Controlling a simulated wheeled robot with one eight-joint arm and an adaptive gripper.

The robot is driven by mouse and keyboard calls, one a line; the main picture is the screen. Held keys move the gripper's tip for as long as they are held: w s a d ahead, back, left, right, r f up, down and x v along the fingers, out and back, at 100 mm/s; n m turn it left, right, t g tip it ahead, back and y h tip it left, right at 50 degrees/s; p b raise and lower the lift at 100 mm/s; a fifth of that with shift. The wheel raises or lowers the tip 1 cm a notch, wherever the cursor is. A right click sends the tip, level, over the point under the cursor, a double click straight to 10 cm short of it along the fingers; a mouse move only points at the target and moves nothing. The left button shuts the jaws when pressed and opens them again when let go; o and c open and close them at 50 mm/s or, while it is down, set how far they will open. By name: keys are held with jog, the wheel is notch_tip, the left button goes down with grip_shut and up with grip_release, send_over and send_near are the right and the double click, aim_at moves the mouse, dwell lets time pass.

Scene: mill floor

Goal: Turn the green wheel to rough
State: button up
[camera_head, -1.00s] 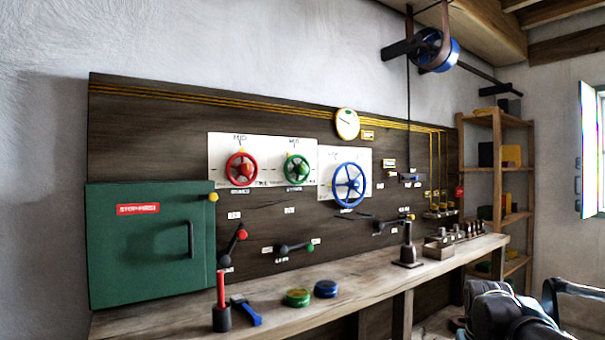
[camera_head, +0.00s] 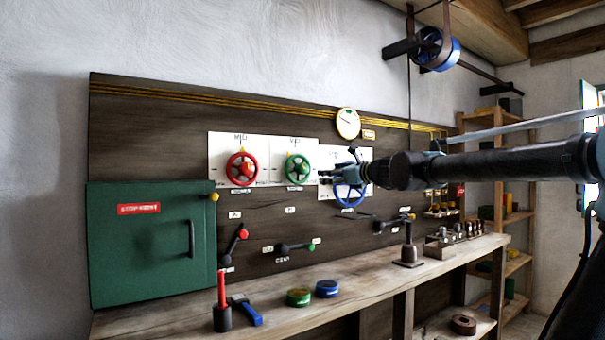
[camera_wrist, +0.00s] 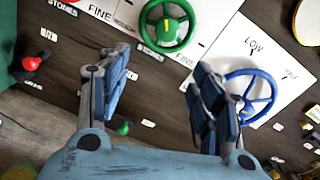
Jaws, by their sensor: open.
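The green wheel (camera_head: 298,168) is mounted on a white plate on the dark wall board, between the red wheel (camera_head: 242,169) and the blue wheel (camera_head: 349,190). In the wrist view the green wheel (camera_wrist: 166,25) is at the top centre, beyond my fingertips, with the words FINE and MEDIUM on the plate to its left. No label reading rough is legible. My gripper (camera_head: 332,176) is open and empty, in front of the blue wheel and right of the green wheel. In the wrist view my gripper (camera_wrist: 160,70) has its fingers spread, touching no wheel.
The blue wheel shows right of my fingers in the wrist view (camera_wrist: 250,98). Levers with a red knob (camera_head: 242,234) and a green knob (camera_head: 284,248) stick out below the wheels. A green cabinet (camera_head: 150,270) is at left. The bench (camera_head: 365,284) holds tins and tools.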

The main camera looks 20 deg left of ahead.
aim_at(305, 169)
jog(key=w+a, duration=0.4)
jog(key=w+a+r+m, duration=0.1)
jog(key=w+a, duration=0.3)
jog(key=a, duration=0.1)
jog(key=w+a+m, duration=0.1)
jog(key=w+a, duration=0.3)
jog(key=a, duration=0.1)
jog(key=shift+w+a+r+t, duration=0.1)
jog(key=shift+a+r+t, duration=0.2)
jog(key=shift+t, duration=0.1)
jog(key=shift+c, duration=0.3)
jog(key=c, duration=1)
